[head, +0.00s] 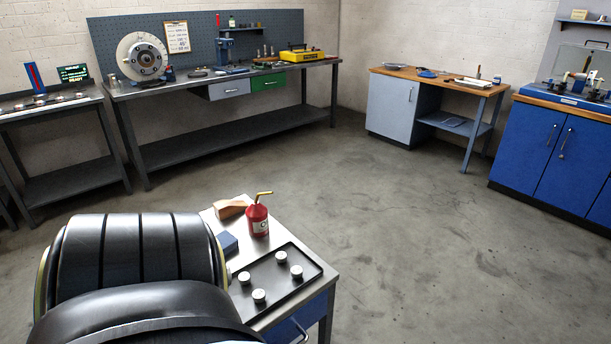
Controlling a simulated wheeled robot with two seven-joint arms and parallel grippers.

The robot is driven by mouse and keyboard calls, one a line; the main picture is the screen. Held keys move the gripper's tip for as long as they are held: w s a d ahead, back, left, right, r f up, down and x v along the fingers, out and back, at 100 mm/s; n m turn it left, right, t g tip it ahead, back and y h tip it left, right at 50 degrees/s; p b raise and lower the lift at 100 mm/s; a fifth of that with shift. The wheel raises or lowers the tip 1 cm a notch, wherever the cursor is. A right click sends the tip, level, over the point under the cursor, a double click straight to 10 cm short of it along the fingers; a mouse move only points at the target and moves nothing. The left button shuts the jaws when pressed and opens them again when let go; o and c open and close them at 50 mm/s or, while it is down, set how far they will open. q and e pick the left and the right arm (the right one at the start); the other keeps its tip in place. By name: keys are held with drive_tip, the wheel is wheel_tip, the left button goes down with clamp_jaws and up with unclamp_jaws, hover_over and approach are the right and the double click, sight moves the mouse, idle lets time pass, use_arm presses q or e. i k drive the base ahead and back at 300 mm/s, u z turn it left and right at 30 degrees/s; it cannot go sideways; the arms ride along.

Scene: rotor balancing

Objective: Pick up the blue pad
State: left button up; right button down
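A small dark-blue block (228,243), which looks like a pad, lies on the near metal table (269,318) in the head view. It sits at the left of the visible tabletop, and its left side is partly hidden. Another small flat blue thing (427,74) lies on the wooden-topped desk at the back right; it is too small to make out. Neither of my grippers shows in the view, so I cannot see where they are.
A red oil can (257,220), a tan block (230,208) and a black tray (306,266) with several white-topped weights share the near table. A grey workbench (190,85), a wooden-topped desk (392,73) and a blue cabinet (530,150) line the walls. The floor between is clear.

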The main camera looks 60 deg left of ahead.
sight(228, 242)
drive_tip(key=z, duration=0.8)
drive_tip(key=k, duration=0.85)
drive_tip(key=u, duration=1.2)
